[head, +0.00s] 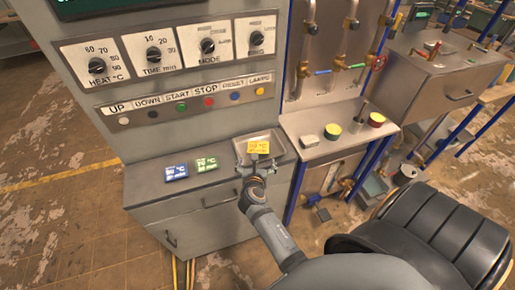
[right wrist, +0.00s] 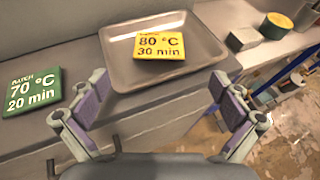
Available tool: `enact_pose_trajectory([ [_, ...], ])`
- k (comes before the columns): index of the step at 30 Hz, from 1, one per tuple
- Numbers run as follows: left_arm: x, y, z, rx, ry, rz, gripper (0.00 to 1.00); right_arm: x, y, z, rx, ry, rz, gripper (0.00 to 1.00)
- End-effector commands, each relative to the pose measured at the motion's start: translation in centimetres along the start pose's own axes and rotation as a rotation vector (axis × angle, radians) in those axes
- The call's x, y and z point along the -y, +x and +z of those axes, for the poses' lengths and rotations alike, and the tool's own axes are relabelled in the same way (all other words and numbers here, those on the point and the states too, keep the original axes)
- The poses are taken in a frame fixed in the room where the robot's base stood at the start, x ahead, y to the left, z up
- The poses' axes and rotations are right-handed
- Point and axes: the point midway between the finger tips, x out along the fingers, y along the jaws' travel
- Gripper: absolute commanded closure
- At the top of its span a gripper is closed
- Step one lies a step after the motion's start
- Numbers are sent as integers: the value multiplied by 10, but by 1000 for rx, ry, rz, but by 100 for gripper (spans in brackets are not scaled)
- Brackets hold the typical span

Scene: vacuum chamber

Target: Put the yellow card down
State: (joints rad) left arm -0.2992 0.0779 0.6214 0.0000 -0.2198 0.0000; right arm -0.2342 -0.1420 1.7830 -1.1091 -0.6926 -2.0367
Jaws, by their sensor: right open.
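The yellow card (head: 258,147), reading 80 °C and 30 min, lies in a shallow grey metal tray (head: 244,158) on the cabinet ledge. In the right wrist view the card (right wrist: 160,46) rests flat near the middle of the tray (right wrist: 125,72), apart from my fingers. My right gripper (right wrist: 158,112) is open and empty, its two fingers spread in front of the tray's near edge. In the head view my right gripper (head: 255,178) is just in front of the tray. My left gripper is not in view.
A green card (head: 206,164) reading 70 °C and 20 min and a blue card (head: 176,172) lie on the ledge left of the tray. A control panel (head: 185,75) with knobs and buttons rises behind. A yellow-topped round item (head: 333,131) stands to the right. A black seat (head: 430,235) is at the lower right.

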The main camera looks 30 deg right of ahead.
Motion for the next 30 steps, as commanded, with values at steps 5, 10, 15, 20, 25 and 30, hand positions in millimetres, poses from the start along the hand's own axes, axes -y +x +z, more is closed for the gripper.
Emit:
enact_pose_trajectory([
  [5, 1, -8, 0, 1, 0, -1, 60, 0, -14, 0, -1, 0, 0, 0],
  [10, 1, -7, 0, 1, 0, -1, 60, 0, -13, -1, 0, -1, 0, 0],
  [15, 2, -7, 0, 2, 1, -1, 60, 0, -13, -1, 0, 0, 0, 0],
  [20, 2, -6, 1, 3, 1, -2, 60, -4, -7, -50, -96, 131, 32, 0],
  [25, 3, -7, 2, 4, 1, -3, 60, 15, -17, -227, -469, 704, -43, 0],
  [30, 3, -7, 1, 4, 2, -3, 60, 97, -75, -394, -718, 1435, -518, 0],
])
